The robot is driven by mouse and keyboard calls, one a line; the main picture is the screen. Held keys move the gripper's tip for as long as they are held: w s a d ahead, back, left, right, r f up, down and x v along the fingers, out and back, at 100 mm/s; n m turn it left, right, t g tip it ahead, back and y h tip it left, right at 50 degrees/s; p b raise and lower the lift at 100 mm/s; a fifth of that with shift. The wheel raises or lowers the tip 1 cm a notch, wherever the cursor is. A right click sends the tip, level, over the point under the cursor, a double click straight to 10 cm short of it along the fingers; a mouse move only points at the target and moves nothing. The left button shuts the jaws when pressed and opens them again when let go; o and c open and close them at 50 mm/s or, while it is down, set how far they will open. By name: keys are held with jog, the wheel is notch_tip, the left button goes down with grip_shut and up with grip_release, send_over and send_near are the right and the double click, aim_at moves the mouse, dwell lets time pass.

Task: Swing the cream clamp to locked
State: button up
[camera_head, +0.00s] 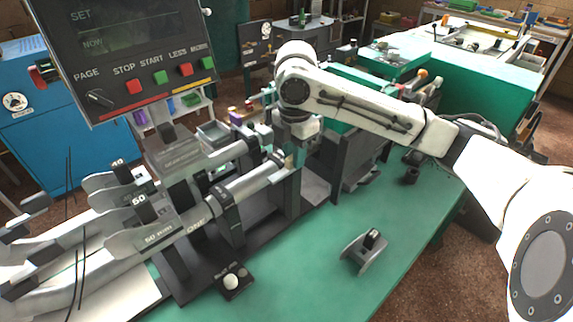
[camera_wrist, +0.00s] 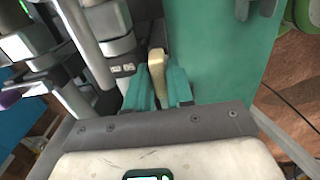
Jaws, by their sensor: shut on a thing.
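The cream clamp (camera_wrist: 157,72) shows in the wrist view as a rounded, upright cream lever between the two teal fingers of my gripper (camera_wrist: 159,90). The fingers are shut on it, and they hide its lower part. In the head view my gripper (camera_head: 288,150) points down at the right end of the machine's long grey tubes (camera_head: 250,185). Only a small cream patch of the clamp (camera_head: 289,161) shows there, and my arm and fingers cover the rest. I cannot tell the clamp's exact angle or whether it is locked.
A control panel (camera_head: 130,50) with coloured buttons and a knob stands at the upper left. A grey bracket (camera_head: 364,258) and a black box with a round pale button (camera_head: 234,284) are on the green table (camera_head: 320,285). The table's front middle is otherwise clear.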

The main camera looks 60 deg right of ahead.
grip_shut()
jog(key=shift+r+m+p, duration=0.1)
jog(key=shift+m+p, duration=0.55)
jog(key=shift+m, duration=0.15)
jog(key=m+p, duration=0.2)
jog(key=m, duration=0.1)
jog(key=shift+m, duration=0.3)
jog(key=shift+m+p, duration=1.5)
jog(key=shift+m, duration=0.2)
jog(key=shift+m+p, duration=3.4)
jog(key=shift+m, duration=1.3)
